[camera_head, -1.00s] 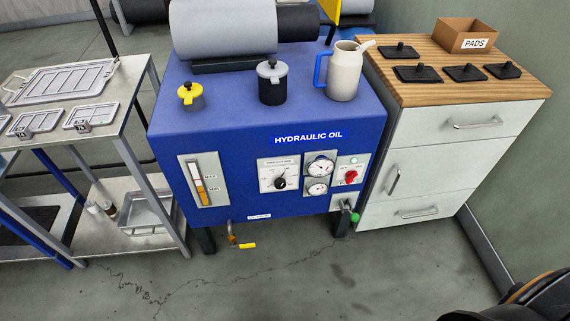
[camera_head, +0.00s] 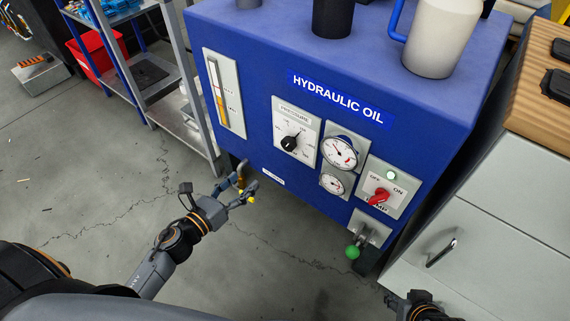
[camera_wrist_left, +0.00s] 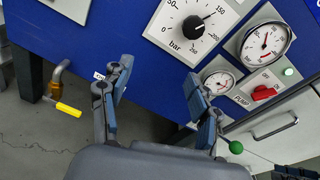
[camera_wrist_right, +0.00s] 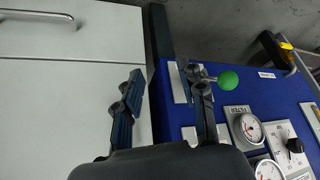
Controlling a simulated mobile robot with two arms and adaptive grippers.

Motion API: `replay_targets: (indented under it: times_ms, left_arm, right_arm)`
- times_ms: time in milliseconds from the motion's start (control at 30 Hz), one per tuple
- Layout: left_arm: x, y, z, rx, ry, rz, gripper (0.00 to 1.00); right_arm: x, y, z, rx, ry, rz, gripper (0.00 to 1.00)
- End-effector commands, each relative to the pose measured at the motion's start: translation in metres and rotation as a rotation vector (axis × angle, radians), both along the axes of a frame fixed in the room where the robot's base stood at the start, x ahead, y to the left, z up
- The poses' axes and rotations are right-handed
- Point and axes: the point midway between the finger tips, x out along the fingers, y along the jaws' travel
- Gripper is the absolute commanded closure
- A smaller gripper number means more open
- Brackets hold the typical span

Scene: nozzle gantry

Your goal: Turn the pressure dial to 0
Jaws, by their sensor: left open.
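The pressure dial (camera_head: 291,142) is a black knob on a white plate on the blue hydraulic unit's front. In the left wrist view the dial (camera_wrist_left: 193,27) has a scale in bar, and its pointer appears aimed up and right, near 150. My left gripper (camera_head: 243,193) is open and empty, below and left of the dial, apart from it. Its spread fingers (camera_wrist_left: 157,75) show below the dial in the left wrist view. My right gripper (camera_wrist_right: 162,78) is open and empty, by the cabinet and the unit's edge; the dial (camera_wrist_right: 295,145) is at that view's right edge.
Right of the dial are two gauges (camera_head: 340,152) and a red pump switch (camera_head: 379,195). A green-knobbed valve (camera_head: 352,252) sticks out below. A yellow-handled tap hangs under the unit (camera_wrist_left: 68,109). A white cabinet (camera_head: 480,250) stands right; a metal shelf stands left.

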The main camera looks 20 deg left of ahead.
Motion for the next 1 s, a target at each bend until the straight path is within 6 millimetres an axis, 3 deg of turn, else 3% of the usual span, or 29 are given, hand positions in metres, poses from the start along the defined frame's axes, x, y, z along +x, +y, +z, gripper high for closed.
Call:
replay_targets:
  times_ms: [133, 367, 767, 1000]
  left_arm:
    - [-0.001, -0.016, 0.024, 0.255, -0.178, -0.099, 0.38]
    - [0.004, -0.027, 0.043, 0.375, -0.263, -0.138, 0.38]
    - [0.073, -0.058, 0.044, 0.372, -0.262, -0.136, 0.38]
    - [0.109, -0.075, 0.042, 0.37, -0.258, -0.136, 0.38]
  right_arm:
    - [-0.005, -0.001, 0.022, 0.006, -0.043, -0.001, 0.6]
    - [-0.013, -0.004, 0.04, 0.003, -0.04, -0.004, 0.6]
    - [-0.057, -0.016, 0.03, -0.039, 0.166, -0.019, 0.6]
    - [-0.06, -0.017, 0.03, -0.043, 0.182, -0.021, 0.6]
